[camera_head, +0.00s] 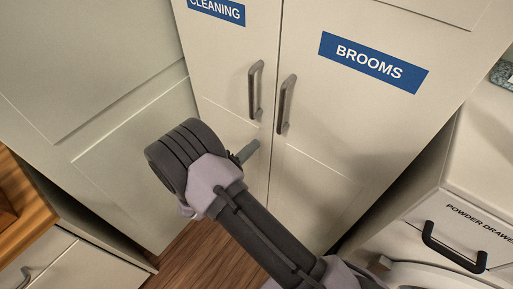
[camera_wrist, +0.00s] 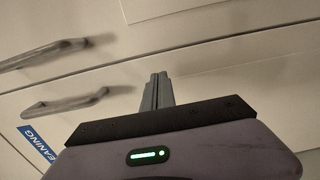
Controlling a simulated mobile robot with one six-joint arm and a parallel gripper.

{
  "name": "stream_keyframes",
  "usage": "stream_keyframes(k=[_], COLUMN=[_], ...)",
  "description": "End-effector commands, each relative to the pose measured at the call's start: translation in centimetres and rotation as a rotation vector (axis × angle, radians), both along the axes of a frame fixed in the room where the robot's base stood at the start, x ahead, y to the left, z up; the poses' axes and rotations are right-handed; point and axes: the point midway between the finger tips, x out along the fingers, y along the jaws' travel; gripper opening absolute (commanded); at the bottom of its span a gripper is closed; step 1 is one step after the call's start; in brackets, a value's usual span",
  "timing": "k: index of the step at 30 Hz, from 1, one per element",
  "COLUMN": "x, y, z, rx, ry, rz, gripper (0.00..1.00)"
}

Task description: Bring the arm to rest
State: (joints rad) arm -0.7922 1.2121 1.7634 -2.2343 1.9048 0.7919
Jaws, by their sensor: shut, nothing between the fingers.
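My arm reaches up from the lower right in the head view, in front of two closed cabinet doors. My gripper (camera_head: 249,151) points at the doors, below their handles, and is partly hidden behind my wrist. In the wrist view my gripper (camera_wrist: 157,80) shows its two fingers together with nothing between them. The fingertips lie over the door fronts in the picture. I cannot tell whether they touch. The handles are clear of the fingers.
The left door (camera_head: 225,62) is labelled CLEANING and the right door (camera_head: 345,125) BROOMS; each has a handle. A powder drawer (camera_head: 462,225) with a dark handle stands at the right. A wooden shelf (camera_head: 20,205) is at the left. Wood floor (camera_head: 190,255) shows below.

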Motion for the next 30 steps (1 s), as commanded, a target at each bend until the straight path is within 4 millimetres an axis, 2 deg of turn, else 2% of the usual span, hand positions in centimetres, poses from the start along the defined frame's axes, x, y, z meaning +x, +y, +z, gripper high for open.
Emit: stream_keyframes(k=[3, 9, 13, 18, 20, 23, 24, 26, 27, 30], x=[-2.9, -6.8, -7.9, -7.9, -7.6, -7.7, -8.6, -10.7, -12.4, -17.2], y=[2.6, 5.6, 6.4, 6.2, 4.7, -0.8, -3.6, -7.3, -9.2, -12.0], z=[0.3, 0.2, 0.0, 0.4, 2.2, 7.7, 10.0, 12.9, 14.5, 17.8], rx=[-0.002, -0.003, -0.003, 0.004, 0.032, 0.153, 0.235, 0.384, 0.500, 0.834], ry=[0.002, 0.003, 0.003, 0.009, 0.036, 0.146, 0.207, 0.298, 0.350, 0.440], rz=[0.008, 0.006, 0.003, -0.018, -0.093, -0.340, -0.453, -0.601, -0.679, -0.804], gripper=[0.00, 0.00, 0.00, 0.00, 0.00, 0.00, 0.00, 0.00, 0.00, 0.00])
